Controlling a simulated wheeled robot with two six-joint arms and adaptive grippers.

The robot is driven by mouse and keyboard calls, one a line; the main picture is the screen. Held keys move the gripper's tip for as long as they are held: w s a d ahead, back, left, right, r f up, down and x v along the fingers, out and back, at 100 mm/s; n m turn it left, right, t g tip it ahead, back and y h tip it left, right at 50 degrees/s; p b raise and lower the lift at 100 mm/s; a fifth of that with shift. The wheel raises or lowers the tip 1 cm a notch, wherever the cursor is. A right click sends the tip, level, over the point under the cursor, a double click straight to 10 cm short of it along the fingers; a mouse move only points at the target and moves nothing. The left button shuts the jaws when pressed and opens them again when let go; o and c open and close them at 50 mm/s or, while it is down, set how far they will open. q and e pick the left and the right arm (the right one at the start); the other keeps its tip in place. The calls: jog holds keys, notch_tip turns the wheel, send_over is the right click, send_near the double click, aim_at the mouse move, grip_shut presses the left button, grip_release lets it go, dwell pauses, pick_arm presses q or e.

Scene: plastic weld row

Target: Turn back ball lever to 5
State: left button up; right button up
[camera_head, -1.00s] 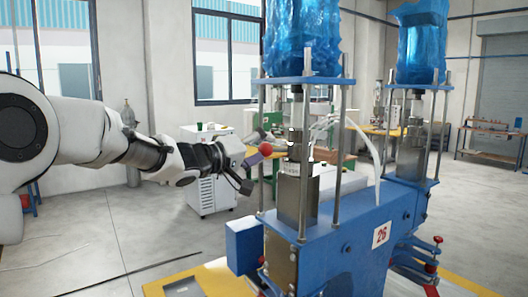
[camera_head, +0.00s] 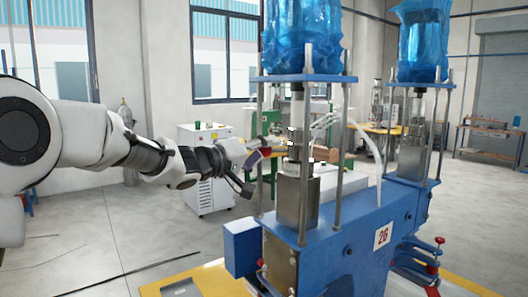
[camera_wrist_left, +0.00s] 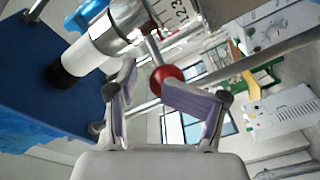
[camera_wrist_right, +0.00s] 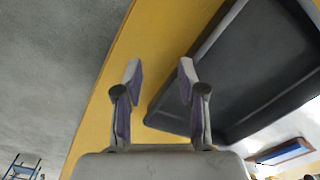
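The ball lever has a red ball (camera_wrist_left: 167,79) on a thin metal rod (camera_wrist_left: 153,50). The rod comes from the chrome cylinder of the nearer blue machine (camera_head: 330,240). My left gripper (camera_wrist_left: 148,78) is open, with its two purple-padded fingers on either side of the ball. The ball is close to the right finger's tip in the left wrist view; I cannot tell if they touch. In the head view the left gripper (camera_head: 255,165) largely hides the ball beside the machine's shaft. My right gripper (camera_wrist_right: 160,69) is open and empty above a yellow surface (camera_wrist_right: 125,90).
Metal posts (camera_head: 340,140) and the machine's top plate (camera_head: 310,78) stand close around the lever. A dark tray (camera_wrist_right: 250,70) lies near the right gripper. A white cabinet (camera_head: 212,200) stands behind.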

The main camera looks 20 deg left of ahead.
pick_arm(q)
jog(key=shift+a, duration=0.1)
jog(key=shift+s+a, duration=0.35)
jog(key=shift+a, duration=0.05)
pick_arm(e)
jog(key=shift+r, duration=0.2)
jog(key=shift+r+p, duration=1.1)
jog(key=shift+p, duration=0.25)
pick_arm(q)
jog(key=w+a+v, duration=0.1)
jog(key=v, duration=0.6)
jog(key=shift+s+a, duration=0.3)
jog(key=shift+a, duration=0.15)
pick_arm(e)
jog(key=shift+r, duration=0.2)
pick_arm(q)
jog(key=shift+w+d+p, duration=0.1)
jog(key=shift+p, duration=0.2)
pick_arm(e)
jog(key=shift+r, duration=0.1)
pick_arm(q)
jog(key=shift+p, duration=0.4)
pick_arm(e)
jog(key=shift+r, duration=0.4)
